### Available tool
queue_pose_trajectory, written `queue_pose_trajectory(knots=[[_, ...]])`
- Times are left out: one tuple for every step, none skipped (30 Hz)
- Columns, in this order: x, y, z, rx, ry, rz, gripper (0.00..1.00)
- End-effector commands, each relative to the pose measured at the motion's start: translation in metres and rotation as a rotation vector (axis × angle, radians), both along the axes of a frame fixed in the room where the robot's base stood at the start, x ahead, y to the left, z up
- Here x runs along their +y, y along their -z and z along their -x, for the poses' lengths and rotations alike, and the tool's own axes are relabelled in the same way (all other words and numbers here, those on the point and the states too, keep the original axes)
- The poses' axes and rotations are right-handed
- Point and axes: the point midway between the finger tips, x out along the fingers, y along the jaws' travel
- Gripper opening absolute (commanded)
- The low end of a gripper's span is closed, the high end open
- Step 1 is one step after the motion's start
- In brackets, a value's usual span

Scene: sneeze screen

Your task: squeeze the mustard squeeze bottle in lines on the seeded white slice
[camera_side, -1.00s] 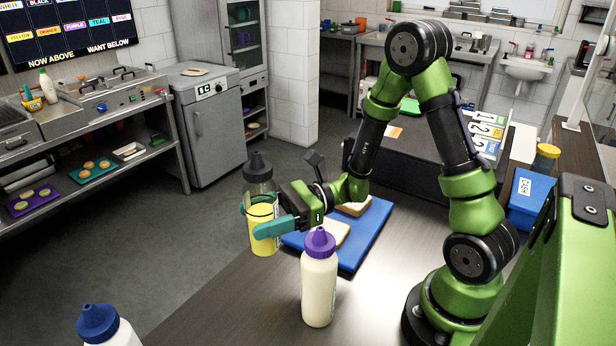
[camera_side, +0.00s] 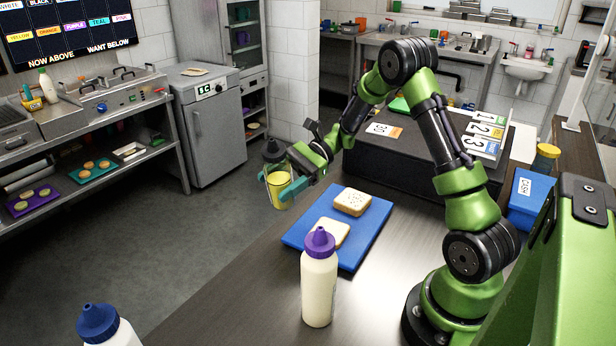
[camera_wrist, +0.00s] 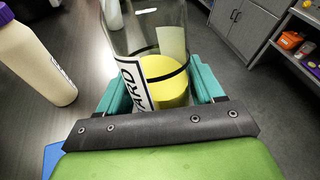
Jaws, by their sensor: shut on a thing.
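My gripper (camera_side: 287,188) has teal fingers shut around the mustard squeeze bottle (camera_side: 279,191). The bottle is clear with yellow mustard inside and a dark cap, and it looks tilted in the side view. In the wrist view the bottle (camera_wrist: 166,80) sits between the fingers (camera_wrist: 160,92), with part of its label showing. The seeded white slice (camera_side: 352,201) lies on the far part of the blue board (camera_side: 369,228), with dark specks on top. The bottle is held to the left of the board, apart from the slice. No mustard line shows on the slice.
A second bread slice (camera_side: 330,233) lies on the near part of the board, partly hidden by a pale bottle with a purple cap (camera_side: 319,278). A blue-capped bottle (camera_side: 104,326) stands at the front left. A black box (camera_side: 405,172) lies behind the board.

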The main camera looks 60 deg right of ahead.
Motion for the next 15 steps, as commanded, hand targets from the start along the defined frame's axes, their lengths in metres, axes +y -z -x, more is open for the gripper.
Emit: queue_pose_trajectory(knots=[[-0.018, 0.003, -0.003, -0.009, -0.04, 0.018, 0.26], [-0.027, 0.004, -0.004, -0.016, -0.069, 0.029, 0.26], [-0.04, 0.006, -0.004, -0.023, -0.105, 0.041, 0.26], [-0.049, 0.007, -0.004, -0.03, -0.133, 0.051, 0.26], [-0.059, 0.009, -0.004, -0.037, -0.159, 0.059, 0.26], [-0.072, 0.012, -0.003, -0.046, -0.193, 0.073, 0.26], [-0.081, 0.013, -0.002, -0.053, -0.218, 0.083, 0.26], [-0.091, 0.014, -0.001, -0.06, -0.242, 0.092, 0.26], [-0.104, 0.017, 0.0, -0.071, -0.274, 0.104, 0.26], [-0.114, 0.018, 0.002, -0.079, -0.296, 0.113, 0.26], [-0.124, 0.019, 0.003, -0.088, -0.317, 0.122, 0.26], [-0.137, 0.021, 0.005, -0.1, -0.344, 0.136, 0.26], [-0.146, 0.022, 0.006, -0.109, -0.363, 0.144, 0.26], [-0.155, 0.023, 0.008, -0.118, -0.38, 0.153, 0.26], [-0.166, 0.024, 0.01, -0.13, -0.402, 0.165, 0.26]])
